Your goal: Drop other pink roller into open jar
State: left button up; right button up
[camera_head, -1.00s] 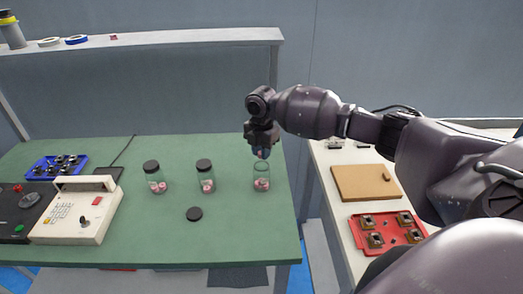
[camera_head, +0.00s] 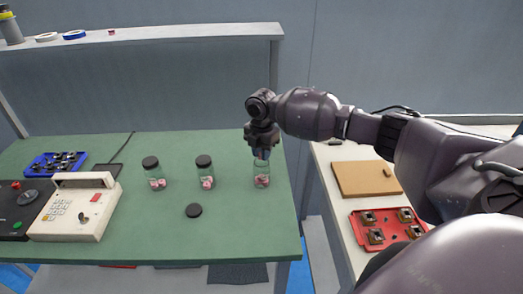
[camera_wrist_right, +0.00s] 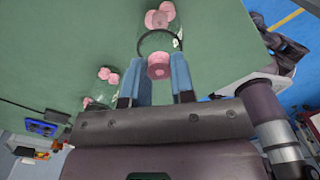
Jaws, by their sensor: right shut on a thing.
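The open glass jar (camera_head: 262,181) stands at the right of the green bench with pink rollers inside. My right gripper (camera_head: 262,155) points down just above its mouth. In the right wrist view, the blue fingers of my right gripper (camera_wrist_right: 163,75) are shut on a pink roller (camera_wrist_right: 159,67). The roller is at the near side of the jar's dark rim (camera_wrist_right: 153,34); I cannot tell whether it is inside the rim. More pink rollers (camera_wrist_right: 158,19) show beyond the rim. A black lid (camera_head: 194,210) lies flat on the bench. My left gripper is out of view.
Two jars with black lids, one in the middle (camera_head: 205,174) and one further left (camera_head: 153,174), hold pink rollers. A red tray (camera_head: 385,229) and brown board (camera_head: 364,180) lie on the right table.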

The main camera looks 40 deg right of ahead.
jog(key=shift+f, duration=0.25)
jog(key=o, duration=1)
jog(key=shift+c, duration=0.2)
notch_tip(320, 180, up, 11)
jog(key=shift+p, duration=0.35)
jog(key=shift+s+f, duration=0.1)
jog(key=shift+f, duration=0.05)
dwell(0.6)
